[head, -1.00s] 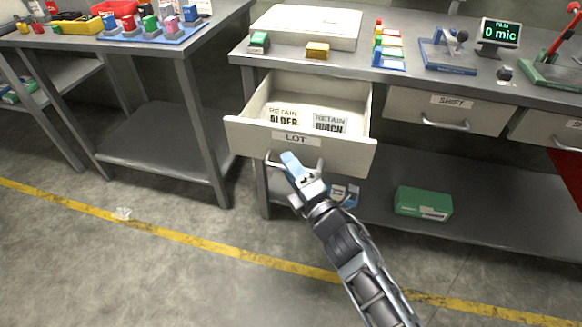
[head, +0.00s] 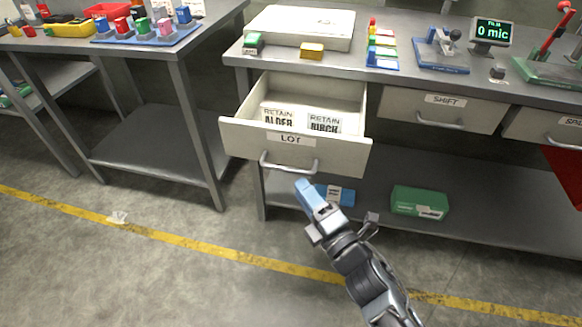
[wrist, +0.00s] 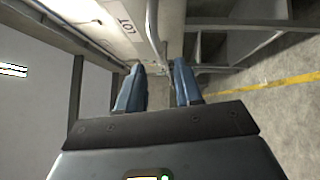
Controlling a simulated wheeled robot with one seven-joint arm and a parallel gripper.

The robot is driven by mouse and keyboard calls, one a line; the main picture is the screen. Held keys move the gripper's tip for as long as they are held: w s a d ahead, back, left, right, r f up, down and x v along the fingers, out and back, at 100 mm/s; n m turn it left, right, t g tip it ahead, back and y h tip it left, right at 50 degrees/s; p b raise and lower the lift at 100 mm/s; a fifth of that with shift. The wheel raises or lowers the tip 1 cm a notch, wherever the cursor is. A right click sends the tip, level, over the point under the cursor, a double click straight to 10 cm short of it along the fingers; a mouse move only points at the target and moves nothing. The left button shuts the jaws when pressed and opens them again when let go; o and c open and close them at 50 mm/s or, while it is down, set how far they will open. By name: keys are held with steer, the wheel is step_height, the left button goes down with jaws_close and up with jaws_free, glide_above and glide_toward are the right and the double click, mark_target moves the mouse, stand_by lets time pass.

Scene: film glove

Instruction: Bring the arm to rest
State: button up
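My gripper (head: 306,190) is just in front of and below the handle of the open LOT drawer (head: 245,139), apart from it in the head view. In the wrist view my gripper (wrist: 158,80) has its two blue fingers spread with nothing between them. The drawer's handle (head: 289,164) also shows in the wrist view (wrist: 153,25), just ahead of the fingers. Inside the drawer lie cards reading RETAIN ALDER (head: 279,117) and RETAIN BIRCH (head: 324,121).
A SHIFT drawer (head: 440,111) beside it is shut. A green box (head: 419,201) and a blue box (head: 341,195) sit on the lower shelf. A second table (head: 200,62) stands at the left. The floor in front, with a yellow line (head: 200,242), is mostly clear.

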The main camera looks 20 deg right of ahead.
steer(key=s+d+r+m+g+h+p, duration=0.1)
steer(key=s+r+m+g, duration=0.15)
steer(key=s+m, duration=0.9)
steer(key=s+d+r+m+g+h+p, duration=0.1)
steer(key=s+r+m, duration=0.25)
steer(key=s, duration=1.45)
steer(key=s+r+m+g+h, duration=0.1)
steer(key=s+r+m, duration=0.5)
steer(key=s, duration=0.1)
steer(key=shift+s+d, duration=0.3)
steer(key=shift+s, duration=0.1)
